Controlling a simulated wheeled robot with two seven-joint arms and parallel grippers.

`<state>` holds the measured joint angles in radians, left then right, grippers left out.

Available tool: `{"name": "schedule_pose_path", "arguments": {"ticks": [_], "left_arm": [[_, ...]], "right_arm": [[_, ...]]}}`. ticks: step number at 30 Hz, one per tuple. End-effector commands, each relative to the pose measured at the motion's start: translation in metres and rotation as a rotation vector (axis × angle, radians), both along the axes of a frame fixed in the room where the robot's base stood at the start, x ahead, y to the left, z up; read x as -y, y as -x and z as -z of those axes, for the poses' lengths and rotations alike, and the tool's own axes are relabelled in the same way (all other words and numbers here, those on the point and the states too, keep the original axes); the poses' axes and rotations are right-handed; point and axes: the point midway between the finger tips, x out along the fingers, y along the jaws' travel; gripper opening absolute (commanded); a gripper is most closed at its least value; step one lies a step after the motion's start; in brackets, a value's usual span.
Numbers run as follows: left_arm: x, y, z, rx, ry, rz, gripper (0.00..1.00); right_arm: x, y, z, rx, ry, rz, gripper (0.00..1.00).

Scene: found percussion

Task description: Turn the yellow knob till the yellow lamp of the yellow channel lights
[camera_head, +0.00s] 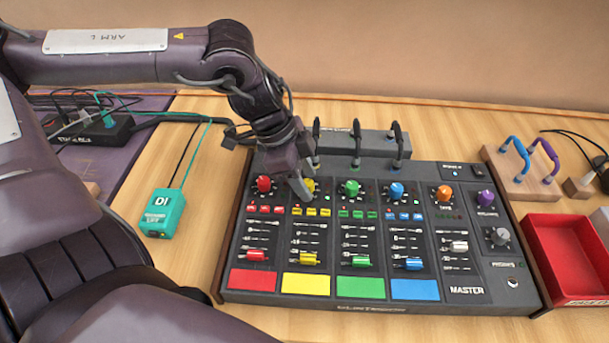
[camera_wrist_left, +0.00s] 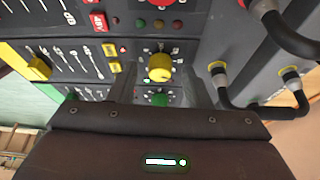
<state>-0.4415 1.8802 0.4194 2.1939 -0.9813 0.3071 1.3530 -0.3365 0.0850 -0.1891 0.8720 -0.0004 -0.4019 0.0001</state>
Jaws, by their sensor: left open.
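The mixer (camera_head: 232,290) lies flat on the table, with coloured channels side by side. The yellow knob (camera_head: 308,185) sits at the top of the yellow channel, partly hidden by my left gripper (camera_head: 300,188). In the left wrist view, the yellow knob (camera_wrist_left: 160,68) shows between the two spread grey fingers of my left gripper (camera_wrist_left: 163,88). The gripper is open, and I cannot tell whether a finger touches the knob. Small lamps (camera_wrist_left: 158,23) near the knob look dim in the wrist view. I cannot make out a lit yellow lamp. My right gripper is not in view.
The red knob (camera_head: 264,184) and green knob (camera_head: 351,188) stand close on either side. Cables with black plugs (camera_head: 357,145) rise behind the knobs. A teal DI box (camera_head: 163,213) lies left of the mixer, and a red tray (camera_head: 572,250) stands right.

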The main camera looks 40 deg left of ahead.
Motion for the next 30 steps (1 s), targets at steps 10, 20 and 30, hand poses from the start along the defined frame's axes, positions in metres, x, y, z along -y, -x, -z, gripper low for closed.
{"name": "schedule_pose_path", "arguments": {"ticks": [10,20,30], "left_arm": [[0.0,0.0,0.0,0.0,0.0,0.0,0.14],[0.0,-0.001,0.0,0.001,-0.001,0.021,0.0],[-0.001,-0.002,0.001,0.001,-0.004,0.207,0.0]], "right_arm": [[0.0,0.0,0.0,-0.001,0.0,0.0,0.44],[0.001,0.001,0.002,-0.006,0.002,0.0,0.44],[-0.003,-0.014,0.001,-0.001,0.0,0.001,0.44]]}}
